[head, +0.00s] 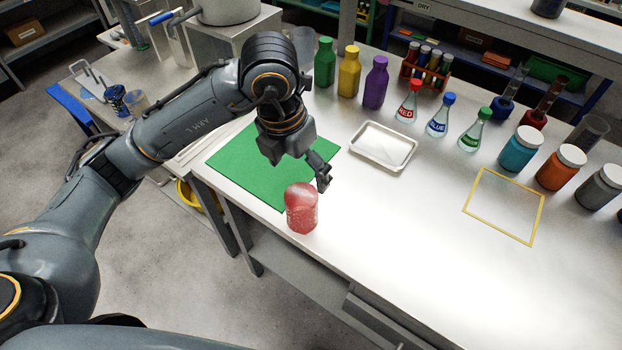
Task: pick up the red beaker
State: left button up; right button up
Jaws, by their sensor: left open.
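The red beaker (301,210) stands upright on the white bench, close to its front edge and just off the front corner of the green mat. It is translucent red. My left gripper (322,178) is just behind and to the right of the beaker's rim, with its fingers pointing down to the right. It is open and holds nothing that I can see. One finger is mostly hidden, and I cannot tell if the gripper touches the beaker. My right gripper is not in view.
A green mat (235,160) lies left of the beaker, and a white tray (383,146) lies behind it to the right. Bottles, labelled flasks, a tube rack (427,65) and lidded jars (519,149) line the back. A yellow square outline (503,206) marks clear bench at right.

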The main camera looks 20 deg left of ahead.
aim_at(300, 195)
pick_arm(q)
jog(key=shift+w+a+f, duration=0.15)
jog(key=shift+w+a, duration=0.1)
jog(key=shift+a, duration=0.1)
jog(key=f, duration=0.2)
jog(key=s+f, duration=0.1)
jog(key=f, duration=0.1)
jog(key=shift+d, duration=0.1)
jog(key=f, duration=0.2)
jog(key=shift+w+d+f+p, duration=0.1)
jog(key=shift+w+f+p, duration=0.2)
jog(key=shift+w+f, duration=0.2)
jog(key=shift+f, duration=0.15)
jog(key=shift+d+f, duration=0.15)
jog(key=shift+f, duration=0.45)
jog(key=f, duration=0.1)
jog(key=f+p, duration=0.1)
jog(key=f, duration=0.1)
jog(key=shift+w+d+f, duration=0.2)
jog(key=shift+w+f, duration=0.05)
jog(key=shift+w, duration=0.05)
jog(key=shift+f, duration=0.25)
jog(key=shift+c, duration=0.4)
jog(key=c, duration=1)
jog(key=shift+c, duration=0.6)
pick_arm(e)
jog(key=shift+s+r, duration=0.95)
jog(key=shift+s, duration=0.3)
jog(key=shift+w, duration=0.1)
